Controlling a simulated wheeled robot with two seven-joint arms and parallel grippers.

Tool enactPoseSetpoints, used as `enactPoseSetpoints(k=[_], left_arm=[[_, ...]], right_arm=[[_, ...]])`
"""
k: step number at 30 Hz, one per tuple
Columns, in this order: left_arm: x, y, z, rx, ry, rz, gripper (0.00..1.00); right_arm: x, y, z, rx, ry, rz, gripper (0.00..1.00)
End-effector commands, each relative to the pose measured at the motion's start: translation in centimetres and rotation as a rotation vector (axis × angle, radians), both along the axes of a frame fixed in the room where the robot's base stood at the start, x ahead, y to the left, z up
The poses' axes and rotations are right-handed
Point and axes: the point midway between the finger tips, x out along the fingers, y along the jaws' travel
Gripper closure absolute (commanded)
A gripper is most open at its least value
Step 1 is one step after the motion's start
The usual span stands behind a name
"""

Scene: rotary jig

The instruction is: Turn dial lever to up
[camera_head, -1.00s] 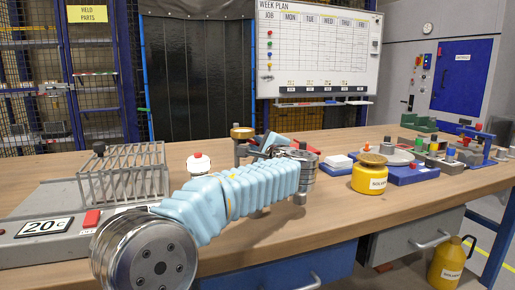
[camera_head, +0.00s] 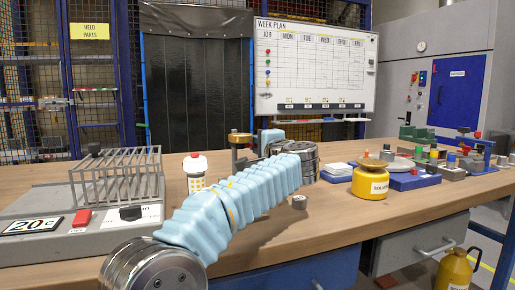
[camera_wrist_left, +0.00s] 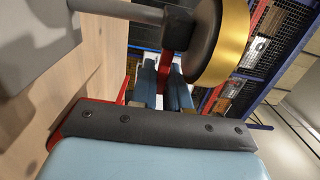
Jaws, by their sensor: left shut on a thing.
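The jig's post with a brass-rimmed dark disc (camera_head: 241,138) stands at the back of the bench, left of my left gripper. In the left wrist view the disc and its brass band (camera_wrist_left: 232,42) fill the top, with a grey rod (camera_wrist_left: 120,10) running left. My left gripper (camera_head: 268,140) is mostly hidden behind its own pale blue sleeved arm in the head view. In the left wrist view its blue fingers (camera_wrist_left: 163,88) are close together beside the disc, shut on what seems to be the dial lever; the held part is mostly hidden. My right gripper is not in view.
A grey heater unit with a wire rack (camera_head: 118,180) stands at the left. A white and red device (camera_head: 195,170) stands beside the arm. A yellow solvent pot (camera_head: 370,182) and a blue-based fixture (camera_head: 412,179) are at the right. The front middle bench is partly clear.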

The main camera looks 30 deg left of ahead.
Motion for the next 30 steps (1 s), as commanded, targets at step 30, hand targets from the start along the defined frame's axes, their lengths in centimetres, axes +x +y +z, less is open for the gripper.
enactPoseSetpoints(k=[30], left_arm=[[-2.3,-3.4,-0.2,-0.003,-0.002,-0.006,0.64]], right_arm=[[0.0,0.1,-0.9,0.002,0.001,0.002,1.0]])
